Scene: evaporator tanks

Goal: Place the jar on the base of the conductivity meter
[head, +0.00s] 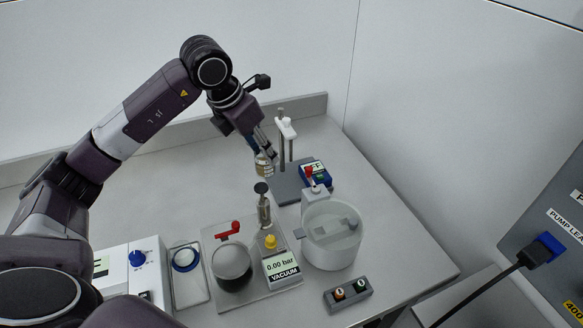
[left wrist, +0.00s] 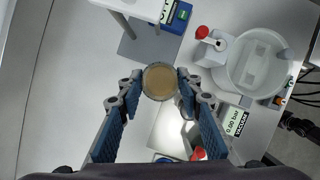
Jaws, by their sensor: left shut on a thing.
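The jar (left wrist: 160,80) is a small round vessel with tan contents. My left gripper (left wrist: 161,88) is shut on it, one finger on each side. In the head view the jar (head: 263,168) hangs under my left gripper (head: 265,152), partly hidden by the fingers. The conductivity meter has a flat grey base (head: 288,190), upright rods with a white holder (head: 286,128) and a blue display unit (head: 317,173). In the left wrist view the jar is beside the base (left wrist: 146,50), just off its edge. I cannot tell the jar's height above the table.
A white round tank (head: 332,240) with a red-topped fitting stands right of the base. A vacuum gauge (head: 281,268), a dark round vessel (head: 232,268) and a two-button box (head: 348,294) are nearer. The table left of the jar is clear. A wall (head: 300,50) closes the back.

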